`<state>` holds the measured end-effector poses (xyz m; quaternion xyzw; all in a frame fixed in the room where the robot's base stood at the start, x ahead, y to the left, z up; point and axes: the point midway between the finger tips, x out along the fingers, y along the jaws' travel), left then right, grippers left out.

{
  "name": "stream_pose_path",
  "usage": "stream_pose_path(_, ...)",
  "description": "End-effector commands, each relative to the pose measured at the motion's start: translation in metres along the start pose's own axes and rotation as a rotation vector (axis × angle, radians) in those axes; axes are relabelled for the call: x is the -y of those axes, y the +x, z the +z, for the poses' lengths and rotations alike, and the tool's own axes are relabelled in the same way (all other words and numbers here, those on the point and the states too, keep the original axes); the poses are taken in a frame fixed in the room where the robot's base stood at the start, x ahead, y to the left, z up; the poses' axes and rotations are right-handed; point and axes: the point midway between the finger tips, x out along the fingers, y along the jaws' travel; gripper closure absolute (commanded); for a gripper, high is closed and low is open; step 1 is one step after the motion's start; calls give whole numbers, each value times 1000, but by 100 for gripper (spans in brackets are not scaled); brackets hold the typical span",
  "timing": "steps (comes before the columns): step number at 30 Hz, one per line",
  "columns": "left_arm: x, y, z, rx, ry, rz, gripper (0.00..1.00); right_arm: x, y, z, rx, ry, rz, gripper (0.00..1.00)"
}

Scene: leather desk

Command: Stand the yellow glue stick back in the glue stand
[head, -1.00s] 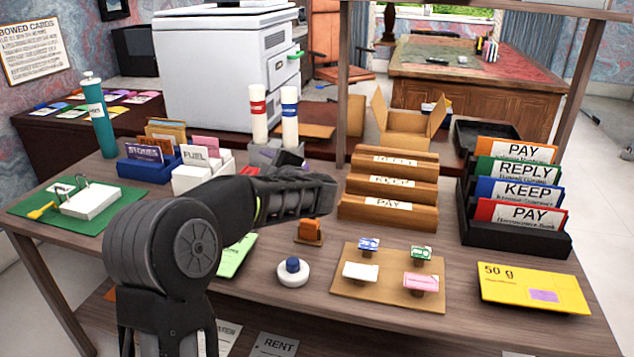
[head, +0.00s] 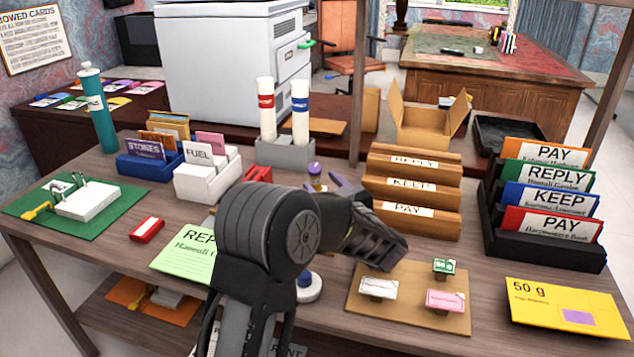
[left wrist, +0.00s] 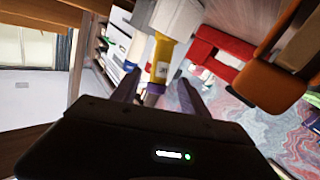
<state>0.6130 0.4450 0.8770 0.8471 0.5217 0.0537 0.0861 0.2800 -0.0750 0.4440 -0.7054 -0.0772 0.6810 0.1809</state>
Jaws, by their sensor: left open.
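The yellow glue stick (head: 315,184) has a purple end and a yellow body, and looks roughly upright in front of and right of the grey glue stand (head: 272,153). The stand holds two white sticks, one with a red band (head: 266,112) and one with a blue band (head: 300,118). My left gripper (head: 329,188) is open, partly hidden by my own arm. In the left wrist view the yellow stick (left wrist: 161,55) shows with its purple end between the open fingers (left wrist: 156,92). Contact with the fingers cannot be told. The stick's lower end is hidden. My right gripper is not in view.
A wooden tiered rack (head: 412,205) stands just right of the gripper. White card holders (head: 205,182) and a red object (head: 258,173) are to the left. A stamp board (head: 400,318) and a round white item (head: 309,288) are in front. My arm covers the desk middle.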

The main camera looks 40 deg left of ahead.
Motion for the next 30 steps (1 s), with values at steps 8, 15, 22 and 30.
stream_pose_path(8,0,23,0,0,-1,-2,48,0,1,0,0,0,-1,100)
stream_pose_path(15,0,26,0,1,-1,0,48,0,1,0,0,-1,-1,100)
stream_pose_path(22,0,36,0,-1,-2,-2,48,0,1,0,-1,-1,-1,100)
stream_pose_path(30,-1,73,2,0,-1,-2,48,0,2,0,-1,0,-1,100)
